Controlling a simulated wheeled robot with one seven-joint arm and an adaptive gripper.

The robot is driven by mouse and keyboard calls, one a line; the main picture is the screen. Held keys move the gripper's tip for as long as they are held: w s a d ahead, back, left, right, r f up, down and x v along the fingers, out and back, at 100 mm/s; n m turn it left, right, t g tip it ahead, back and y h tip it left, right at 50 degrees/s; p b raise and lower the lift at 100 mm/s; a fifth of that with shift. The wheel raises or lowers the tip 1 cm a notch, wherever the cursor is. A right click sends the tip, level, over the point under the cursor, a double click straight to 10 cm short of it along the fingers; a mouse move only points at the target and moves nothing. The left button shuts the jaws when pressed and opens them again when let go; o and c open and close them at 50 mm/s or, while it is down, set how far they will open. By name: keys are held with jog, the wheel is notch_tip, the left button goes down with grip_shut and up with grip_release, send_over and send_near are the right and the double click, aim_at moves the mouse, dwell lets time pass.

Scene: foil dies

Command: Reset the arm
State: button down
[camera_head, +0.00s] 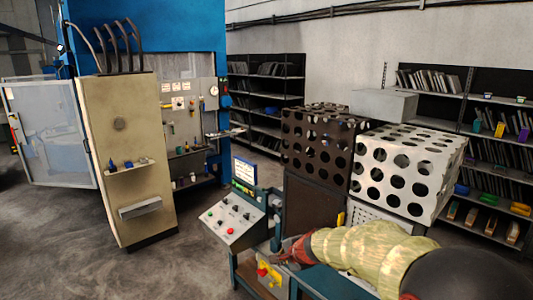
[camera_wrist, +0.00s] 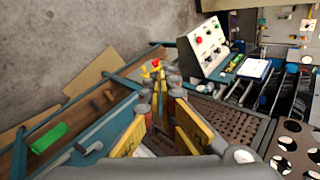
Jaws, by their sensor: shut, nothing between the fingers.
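My arm reaches in from the lower right of the head view, in a pale yellow sleeve. My gripper (camera_wrist: 166,78) shows in the wrist view with its two yellow-padded fingers drawn together at the tips. Nothing is held between them. In the head view its end (camera_head: 290,252) is small and partly hidden, close to the console and the blue-green bench. In the wrist view the fingers point toward the bench's edge, near a small yellow and red part (camera_wrist: 152,68). I cannot tell whether they touch it.
A sloped control console (camera_head: 235,218) with buttons stands just left of my gripper. A perforated white box (camera_head: 408,165) and a dark one (camera_head: 322,140) stand behind my arm. A beige cabinet (camera_head: 125,160) is at left. Open concrete floor (camera_head: 190,265) lies between. A green block (camera_wrist: 50,138) lies below.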

jog(key=s+d+f+n+h+b, duration=0.1)
jog(key=s+d+n+b, duration=0.3)
jog(key=s, duration=0.9)
jog(key=s+d+f+n+g+h+b, duration=0.1)
jog(key=s+d+n+b, duration=0.3)
jog(key=s, duration=1)
jog(key=s+d+f+n+h+b, duration=0.1)
jog(key=s+d+n+b, duration=0.3)
jog(key=s, duration=1)
jog(key=d+n+h, duration=0.1)
jog(key=d, duration=0.2)
jog(key=shift+g, duration=0.4)
jog(key=shift+w, duration=0.15)
